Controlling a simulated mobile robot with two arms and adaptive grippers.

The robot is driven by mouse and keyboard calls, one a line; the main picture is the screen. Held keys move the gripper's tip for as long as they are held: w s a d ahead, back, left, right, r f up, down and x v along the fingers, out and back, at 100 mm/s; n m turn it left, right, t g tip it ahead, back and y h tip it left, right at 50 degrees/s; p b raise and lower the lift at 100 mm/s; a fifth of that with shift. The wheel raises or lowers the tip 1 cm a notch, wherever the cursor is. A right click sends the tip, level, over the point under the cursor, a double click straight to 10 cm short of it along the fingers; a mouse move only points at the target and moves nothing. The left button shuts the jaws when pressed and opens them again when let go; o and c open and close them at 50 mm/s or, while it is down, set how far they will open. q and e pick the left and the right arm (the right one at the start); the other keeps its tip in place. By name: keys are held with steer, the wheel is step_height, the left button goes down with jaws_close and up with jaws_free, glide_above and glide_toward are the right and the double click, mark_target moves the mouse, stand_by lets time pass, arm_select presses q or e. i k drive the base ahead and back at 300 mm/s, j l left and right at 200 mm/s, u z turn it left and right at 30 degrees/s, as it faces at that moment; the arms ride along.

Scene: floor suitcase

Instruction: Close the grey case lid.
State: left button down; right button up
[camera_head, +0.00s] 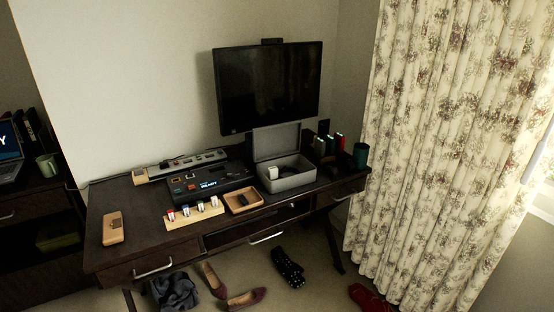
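The grey case (292,182) stands on the right part of the dark desk. Its lid (276,143) is open and stands up at the back of the case, below the monitor. Inside the case are a small white item (272,172) and something dark that I cannot make out. Neither my left nor my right gripper shows in the head view, and nothing touches the case or its lid.
The desk (140,222) also bears a black device (205,185), a wooden tray (243,202), a power strip (187,164), a tan item (113,229) and a dark green cup (360,156). A monitor (268,88) hangs behind. Shoes (246,299) lie on the floor in front.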

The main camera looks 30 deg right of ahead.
mark_target(269, 142)
steer(key=i+z, duration=0.15)
steer(key=z, duration=0.3)
steer(key=i+z, duration=0.1)
steer(key=z, duration=0.4)
steer(key=i+z, duration=0.15)
steer(key=z, duration=0.3)
steer(key=i+j+z, duration=0.1)
steer(key=z, duration=0.4)
